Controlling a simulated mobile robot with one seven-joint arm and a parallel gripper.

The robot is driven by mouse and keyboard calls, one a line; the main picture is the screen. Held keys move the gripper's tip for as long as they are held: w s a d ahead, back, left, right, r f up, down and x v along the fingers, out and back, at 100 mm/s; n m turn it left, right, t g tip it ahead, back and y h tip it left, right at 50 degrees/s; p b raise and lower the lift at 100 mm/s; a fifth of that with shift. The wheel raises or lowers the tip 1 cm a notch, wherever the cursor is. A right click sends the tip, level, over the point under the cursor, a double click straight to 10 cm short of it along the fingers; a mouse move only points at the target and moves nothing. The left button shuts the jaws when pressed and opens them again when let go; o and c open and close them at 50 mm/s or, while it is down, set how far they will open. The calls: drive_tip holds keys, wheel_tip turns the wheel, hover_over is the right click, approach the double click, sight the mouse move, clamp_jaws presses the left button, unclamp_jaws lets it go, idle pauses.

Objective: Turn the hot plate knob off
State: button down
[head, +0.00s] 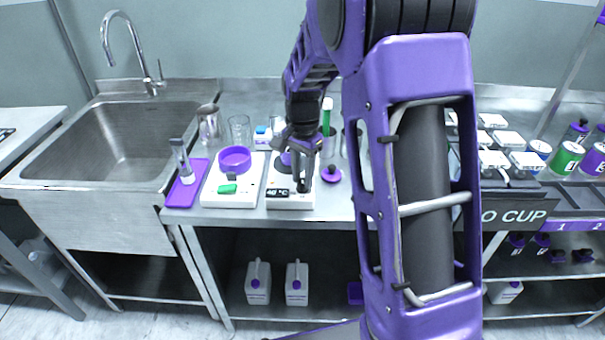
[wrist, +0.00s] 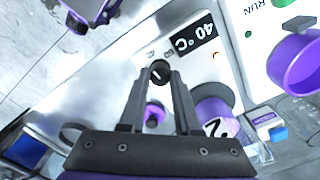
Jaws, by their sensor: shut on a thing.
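The white hot plate (head: 290,203) stands on the steel counter, with a dark display (wrist: 193,42) reading 40 °C in the wrist view. Its black round knob (wrist: 159,71) with a white mark sits beside the display. My gripper (wrist: 159,76) is shut on the knob, one fingertip on each side. In the head view my gripper (head: 304,185) reaches down at the front of the hot plate and hides the knob. A purple vessel marked 2 (wrist: 214,112) stands on the plate, close beside the fingers.
Left of the hot plate is a white device with a purple ring (head: 235,158) and a green switch. A purple tray (head: 186,190) lies further left, before the sink (head: 110,145). A small purple item with a black top (head: 331,173) stands right of my gripper. Glassware stands behind.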

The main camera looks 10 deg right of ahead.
sight(302, 180)
drive_tip(key=n+p, duration=0.1)
drive_tip(key=n, duration=0.4)
drive_tip(key=shift+r, duration=0.1)
drive_tip(key=n+p, duration=0.1)
drive_tip(key=n, duration=0.4)
drive_tip(key=shift+n, duration=0.3)
idle(0.3)
drive_tip(key=c, duration=0.6)
unclamp_jaws()
wheel_tip(302, 180, up, 17)
drive_tip(key=shift+r+p, duration=0.15)
drive_tip(key=shift+p, duration=0.9)
